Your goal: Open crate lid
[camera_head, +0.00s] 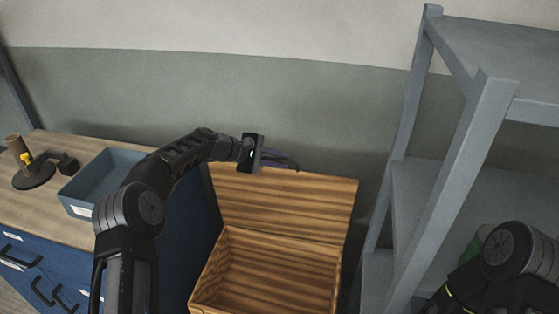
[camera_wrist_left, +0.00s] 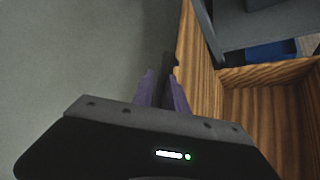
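The wooden crate (camera_head: 282,252) stands on the floor between the blue cabinet and the shelf, its inside visible and empty where I can see. Its lid (camera_head: 285,207) is raised, standing steeply up at the back. My left gripper (camera_head: 292,162) is at the lid's top edge, towards its left half. In the left wrist view, the purple fingers (camera_wrist_left: 160,76) have a narrow gap with nothing visible between them. The lid's edge (camera_wrist_left: 186,50) runs close beside the right finger there; contact cannot be told. My right gripper is out of view; only part of my right arm shows at lower right.
A grey shelf (camera_head: 480,110) stands close at the right of the crate. At left, a blue cabinet (camera_head: 30,270) with a wooden top carries a blue-grey bin (camera_head: 92,184) and a dark round-based fixture (camera_head: 34,178). A wall (camera_head: 300,110) lies behind the lid.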

